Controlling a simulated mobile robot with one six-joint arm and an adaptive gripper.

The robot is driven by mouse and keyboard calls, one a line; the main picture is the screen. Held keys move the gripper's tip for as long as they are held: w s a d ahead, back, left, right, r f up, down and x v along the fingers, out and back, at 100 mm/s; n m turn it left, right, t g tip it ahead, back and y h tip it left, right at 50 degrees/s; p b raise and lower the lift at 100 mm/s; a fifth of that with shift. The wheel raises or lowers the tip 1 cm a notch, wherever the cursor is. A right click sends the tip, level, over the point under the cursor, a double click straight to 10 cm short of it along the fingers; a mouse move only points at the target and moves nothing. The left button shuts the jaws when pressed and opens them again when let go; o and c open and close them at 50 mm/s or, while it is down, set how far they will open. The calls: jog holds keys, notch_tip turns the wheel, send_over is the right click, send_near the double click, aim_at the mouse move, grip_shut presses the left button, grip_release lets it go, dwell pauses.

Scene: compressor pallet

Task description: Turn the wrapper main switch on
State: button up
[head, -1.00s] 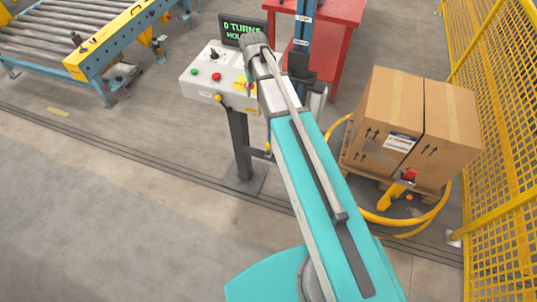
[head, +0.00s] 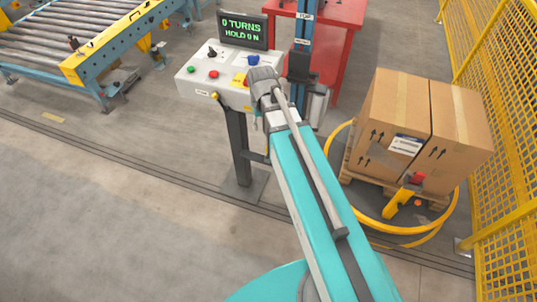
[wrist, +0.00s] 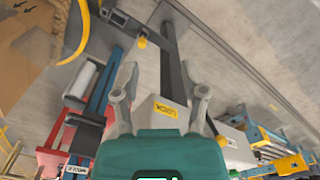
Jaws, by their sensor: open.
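The grey-white control box (head: 205,84) stands on a dark post in the head view. Its top carries a green button (head: 192,69), a red button (head: 213,74), a black knob (head: 211,53), a blue knob (head: 252,59) and a yellow plate (head: 240,78) with a bit of red on it. The plate is partly covered by my arm's end, and I cannot read the switch position. In the wrist view my gripper (wrist: 160,98) is open and empty, its fingers spread in front of the box's pale side with a yellow label (wrist: 167,110). Its fingertips are hidden in the head view.
A display (head: 242,30) behind the box reads 0 TURNS, HOLD 0 N. A blue mast (head: 303,40) and red table (head: 343,22) stand behind. Cartons (head: 425,125) sit on a pallet inside a yellow ring (head: 385,222), beside a yellow fence (head: 505,150). A roller conveyor (head: 55,38) is at left.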

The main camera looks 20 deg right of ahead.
jog(key=s+f+b, duration=0.5)
jog(key=s+f, duration=0.1)
jog(key=s, duration=0.1)
jog(key=shift+s, duration=0.15)
dwell(0.4)
jog(key=shift+s, duration=0.1)
